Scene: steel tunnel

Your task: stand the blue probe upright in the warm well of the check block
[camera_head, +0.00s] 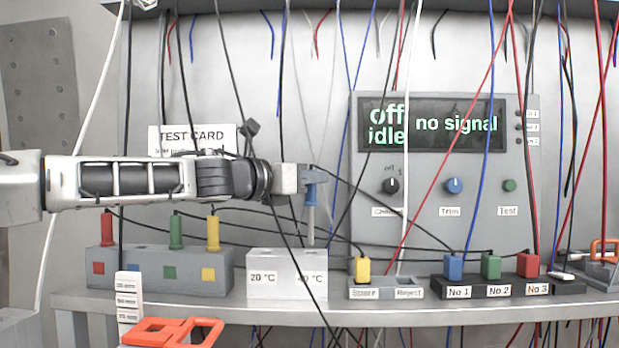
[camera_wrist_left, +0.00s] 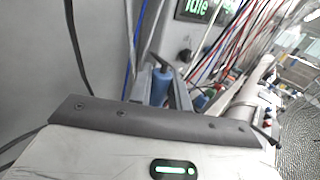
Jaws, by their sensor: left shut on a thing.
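The blue probe (camera_head: 311,192) is upright in my left gripper (camera_head: 306,178), which is shut on its blue handle. The handle also shows in the left wrist view (camera_wrist_left: 161,86) between the fingers. The probe's thin metal shaft points down at the right part of the check block (camera_head: 276,290). This white block is labelled 20 °C at left and, partly hidden by a cable, what looks like 40 °C at right. The shaft's lower end meets the block's top edge in the picture; I cannot tell whether it is inside the well. My right gripper is not in view.
A grey rack (camera_head: 150,272) with red, green and yellow probes stands left of the block. A Spare/Reject tray (camera_head: 386,293) with a yellow plug and a numbered socket strip (camera_head: 508,292) stand right. Cables hang across the scene. An orange-handled thing (camera_head: 172,332) is at front left.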

